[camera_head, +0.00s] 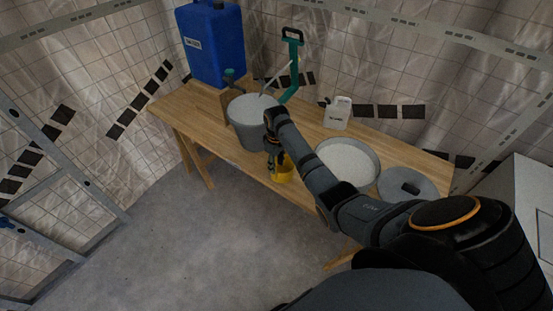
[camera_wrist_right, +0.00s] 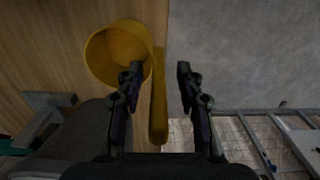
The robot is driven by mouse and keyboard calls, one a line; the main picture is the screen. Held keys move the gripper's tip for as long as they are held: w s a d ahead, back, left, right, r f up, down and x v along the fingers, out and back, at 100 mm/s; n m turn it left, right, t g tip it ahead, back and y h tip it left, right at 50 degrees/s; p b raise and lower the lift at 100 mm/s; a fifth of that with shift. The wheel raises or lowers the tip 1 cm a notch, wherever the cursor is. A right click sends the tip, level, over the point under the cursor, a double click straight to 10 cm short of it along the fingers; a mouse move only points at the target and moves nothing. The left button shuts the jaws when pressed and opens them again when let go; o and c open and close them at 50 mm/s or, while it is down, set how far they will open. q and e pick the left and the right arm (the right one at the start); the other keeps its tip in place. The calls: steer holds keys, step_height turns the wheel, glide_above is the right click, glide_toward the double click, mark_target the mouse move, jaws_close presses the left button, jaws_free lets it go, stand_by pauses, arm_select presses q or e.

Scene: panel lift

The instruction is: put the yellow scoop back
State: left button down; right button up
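The yellow scoop (camera_head: 285,174) shows at the front edge of the wooden table, below my right gripper (camera_head: 273,158), which partly hides it in the head view. In the right wrist view the scoop's round cup (camera_wrist_right: 118,52) is at upper left and its straight handle runs down the picture. My right gripper (camera_wrist_right: 160,78) is open there, one finger on each side of the handle, with the left finger overlapping the cup. I see a gap beside the handle; I cannot tell whether either finger touches it. My left gripper is not in view.
The table (camera_head: 215,125) carries a grey bucket (camera_head: 249,135) of pale material, a blue jug (camera_head: 211,45), a teal-handled tool (camera_head: 293,65), a white canister (camera_head: 338,113), a round pan (camera_head: 376,157) of white material and a grey lid (camera_head: 408,184). Floor (camera_head: 190,240) at front left is clear.

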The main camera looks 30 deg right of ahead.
step_height(320, 180, up, 12)
steer(key=b, duration=0.1)
steer(key=shift+f, duration=0.15)
steer(key=shift+f, duration=0.1)
